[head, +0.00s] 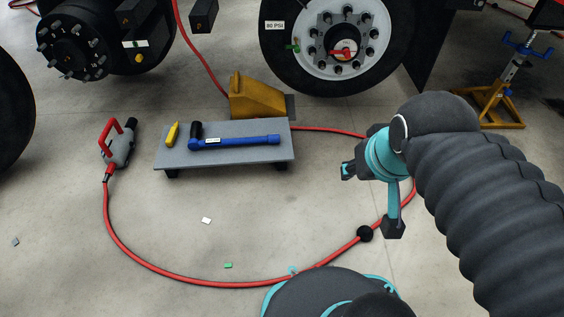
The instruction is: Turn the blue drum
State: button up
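I see no blue drum in the head view. The nearest match in shape is a black drum-like hub (72,47) with studs on its face, at the upper left with no wheel on it. My gripper (370,198) hangs over the bare floor right of the low grey board, its two fingers spread apart with nothing between them. It is well apart from the black hub and touches nothing that I can see.
A blue wrench (240,141) and a yellow marker (172,134) lie on the grey board (270,158). A red hose (180,279) loops across the floor from an impact tool (118,150). A yellow chock (256,99), mounted wheel (385,65) and jack stand (493,103) stand behind.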

aim_at(274, 139)
jog(key=u, duration=0.45)
jog(key=k, duration=0.2)
jog(key=z, duration=1.3)
jog(key=i, duration=1.45)
jog(key=u, duration=0.95)
